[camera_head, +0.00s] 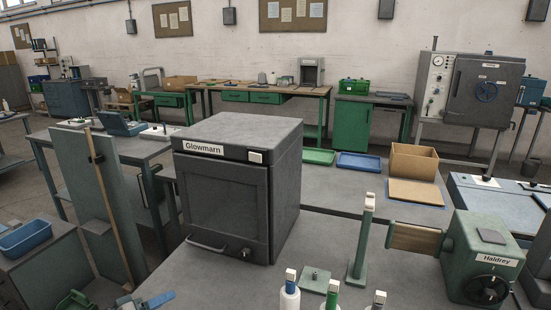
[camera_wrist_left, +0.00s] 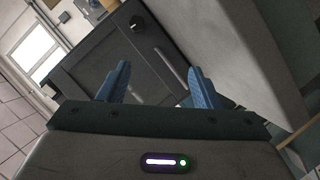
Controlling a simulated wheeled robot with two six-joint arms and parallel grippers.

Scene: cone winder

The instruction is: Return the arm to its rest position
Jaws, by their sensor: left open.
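My left gripper (camera_head: 144,300) shows at the bottom left of the head view, with only its blue fingers in the frame. It is in front of and to the left of the dark Glowmarn cabinet (camera_head: 228,203). In the left wrist view the two blue fingers (camera_wrist_left: 160,84) stand apart with nothing between them. Beyond them is a dark door-like panel with a knob (camera_wrist_left: 137,23) and a pale bar handle, seen tilted. Most of my left arm is outside the head view. My right gripper is in neither view.
The grey table (camera_head: 200,272) is bare before the cabinet. A green Haldrey machine (camera_head: 480,258) stands at right, with a green post (camera_head: 361,240) and several small bottles nearer. A tall panel (camera_head: 92,200) and blue tray (camera_head: 25,238) are at left. A cardboard box (camera_head: 413,162) sits behind.

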